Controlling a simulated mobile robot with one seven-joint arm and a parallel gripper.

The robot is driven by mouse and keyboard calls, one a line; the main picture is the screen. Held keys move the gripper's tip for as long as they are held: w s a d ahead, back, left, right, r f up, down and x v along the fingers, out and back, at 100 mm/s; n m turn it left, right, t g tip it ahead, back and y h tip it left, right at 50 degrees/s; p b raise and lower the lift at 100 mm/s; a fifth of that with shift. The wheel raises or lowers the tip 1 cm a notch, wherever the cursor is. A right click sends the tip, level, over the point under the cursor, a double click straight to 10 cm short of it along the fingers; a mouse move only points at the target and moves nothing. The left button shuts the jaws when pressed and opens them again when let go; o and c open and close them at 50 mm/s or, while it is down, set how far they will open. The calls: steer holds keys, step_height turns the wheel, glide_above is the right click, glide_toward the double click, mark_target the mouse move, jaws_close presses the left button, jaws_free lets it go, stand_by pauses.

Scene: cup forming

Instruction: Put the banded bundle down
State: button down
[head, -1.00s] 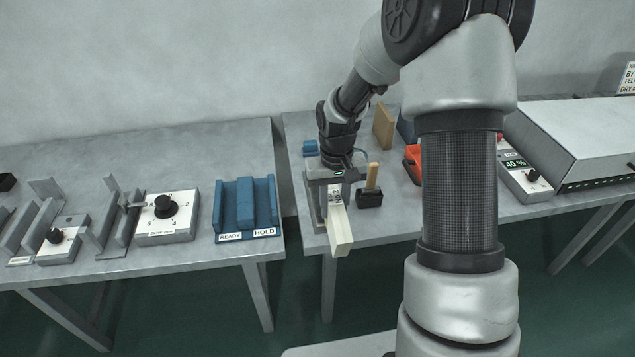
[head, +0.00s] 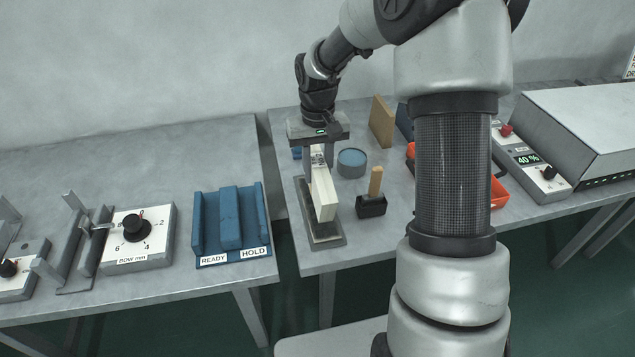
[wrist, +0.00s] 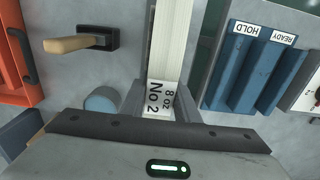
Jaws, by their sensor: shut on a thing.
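The banded bundle is a long pale cream block (head: 323,190) with a white band marked "No 2 8 oz". My gripper (head: 318,155) is shut on its banded end from above, and the free end points toward the table's front edge. In the wrist view the bundle (wrist: 172,40) runs away from between my fingers (wrist: 160,102). A flat grey plate (head: 327,240) lies below it on the right table; I cannot tell whether the bundle touches it. A blue rack (head: 207,222) labelled READY and HOLD stands on the left table, its channels empty.
Right of the bundle are a black block with a wooden handle (head: 372,204), a round blue-topped tin (head: 351,160) and a brown board (head: 382,122). An orange tray (head: 499,190) is partly behind my arm. A gap separates the two tables. A dial box (head: 137,238) is left of the rack.

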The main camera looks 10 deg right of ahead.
steer(key=shift+f, duration=1.75)
steer(key=shift+f, duration=0.1)
steer(key=shift+f+b, duration=0.15)
steer(key=shift+b, duration=0.2)
steer(key=c, duration=1.4)
jaws_free()
steer(key=shift+o, duration=0.2)
